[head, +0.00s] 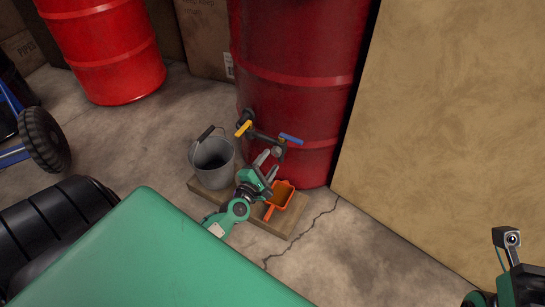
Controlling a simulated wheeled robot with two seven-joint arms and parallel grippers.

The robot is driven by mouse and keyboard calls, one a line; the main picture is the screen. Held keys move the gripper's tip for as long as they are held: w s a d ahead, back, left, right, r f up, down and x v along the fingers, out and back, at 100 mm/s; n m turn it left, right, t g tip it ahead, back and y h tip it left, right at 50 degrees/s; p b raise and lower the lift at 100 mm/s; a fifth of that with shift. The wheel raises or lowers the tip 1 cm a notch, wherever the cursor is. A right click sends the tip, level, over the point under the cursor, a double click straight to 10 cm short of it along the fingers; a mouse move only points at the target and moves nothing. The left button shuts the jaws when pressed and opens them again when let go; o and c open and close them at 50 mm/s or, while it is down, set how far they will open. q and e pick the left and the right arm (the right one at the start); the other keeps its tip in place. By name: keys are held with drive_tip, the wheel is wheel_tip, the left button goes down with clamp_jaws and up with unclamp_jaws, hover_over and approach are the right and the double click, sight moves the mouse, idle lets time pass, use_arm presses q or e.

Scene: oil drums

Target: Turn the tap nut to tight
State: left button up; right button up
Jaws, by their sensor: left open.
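A dark red drum (296,95) stands against the back, with a tap assembly low on its front. The assembly has a yellow lever (243,129) on the left and a blue lever (291,139) on the right. My left gripper (268,157) is just below the tap, fingers pointing up towards it, open. A small grey round part (277,151) shows by the fingertips; I cannot tell if it is the tap nut or if the fingers touch it. How tight the nut is does not show. My right gripper's fingers are out of the picture.
A grey bucket (213,178) and an orange scoop (279,199) are on a low wooden board (270,226) close to my left gripper. A bright red drum (107,55) stands back left. A large tan block (450,120) limits the right. Bare concrete lies in front.

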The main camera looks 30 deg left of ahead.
use_arm(q)
drive_tip(key=s+d+p, duration=0.1)
drive_tip(key=s, duration=0.9)
drive_tip(key=shift+s, duration=0.15)
